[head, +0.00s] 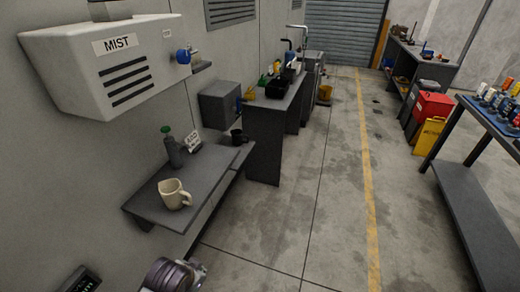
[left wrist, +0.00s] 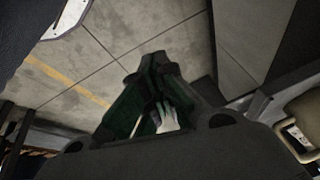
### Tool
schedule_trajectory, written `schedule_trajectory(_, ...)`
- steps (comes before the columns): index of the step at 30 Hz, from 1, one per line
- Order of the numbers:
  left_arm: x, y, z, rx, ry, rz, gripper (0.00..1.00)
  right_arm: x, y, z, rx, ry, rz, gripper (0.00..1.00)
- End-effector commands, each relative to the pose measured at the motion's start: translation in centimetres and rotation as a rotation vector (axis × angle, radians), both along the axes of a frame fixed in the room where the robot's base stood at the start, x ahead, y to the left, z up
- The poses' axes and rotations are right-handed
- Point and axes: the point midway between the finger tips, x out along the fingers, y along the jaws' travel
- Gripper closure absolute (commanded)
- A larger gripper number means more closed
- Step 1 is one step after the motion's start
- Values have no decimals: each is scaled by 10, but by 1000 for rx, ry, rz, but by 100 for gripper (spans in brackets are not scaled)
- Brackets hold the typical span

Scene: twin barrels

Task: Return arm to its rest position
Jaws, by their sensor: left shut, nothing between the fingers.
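My left gripper (head: 185,276) is partly in the head view at the bottom edge, low and in front of the wall shelf. It is apart from the shelf and the things on it. In the left wrist view its dark fingers (left wrist: 165,112) are shut, with nothing held between them, and the concrete floor lies beyond. My right gripper is not in view.
The box marked MIST (head: 110,65) juts out above. A bench (head: 265,145) stands beyond. Floor (head: 330,215) to the right is clear.

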Motion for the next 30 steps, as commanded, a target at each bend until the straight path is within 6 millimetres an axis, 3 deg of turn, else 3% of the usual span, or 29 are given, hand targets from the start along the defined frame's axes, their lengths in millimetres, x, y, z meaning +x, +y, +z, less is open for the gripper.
schedule_trajectory(19, -25, 33, 36, -106, 81, 316, 100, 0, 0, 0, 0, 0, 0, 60)
schedule_trajectory(30, -16, 32, 3, -100, 91, 313, 100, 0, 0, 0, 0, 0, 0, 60)
